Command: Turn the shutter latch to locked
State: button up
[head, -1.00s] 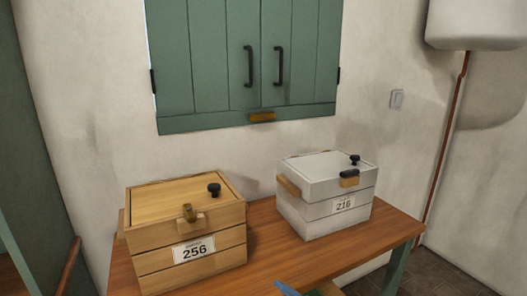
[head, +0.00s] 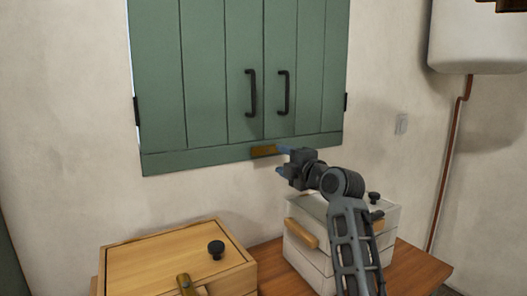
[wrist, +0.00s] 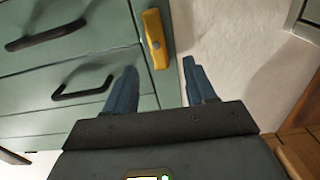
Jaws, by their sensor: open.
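The green shutters (head: 210,75) are closed on the wall, with two black handles side by side. The shutter latch (head: 264,151) is a small yellow-brown bar at the shutters' bottom edge, lying horizontally in the head view. In the wrist view the latch (wrist: 156,38) shows whole, with a grey pivot spot near its middle. My gripper (head: 281,160) is raised in front of the bottom edge, just right of the latch. In the wrist view my gripper (wrist: 158,80) has its two blue fingers apart, with the latch ahead of the gap between them. Nothing is held.
A wooden box (head: 165,265) and a white box (head: 305,250) stand on the wooden table (head: 405,270) below the shutters. Each has a black knob on top.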

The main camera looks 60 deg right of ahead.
aim_at(268, 151)
jog(key=x, duration=0.2)
jog(key=p+x, duration=0.1)
jog(key=x, duration=0.3)
jog(key=shift+w+d+r+p, duration=0.2)
jog(key=shift+d+r+p, duration=0.1)
jog(key=shift+d+p, duration=0.05)
jog(key=shift+w+d+f, duration=0.1)
jog(key=shift+w+d, duration=0.3)
jog(key=shift+w, duration=0.2)
jog(key=shift+c, duration=0.3)
grip_shut()
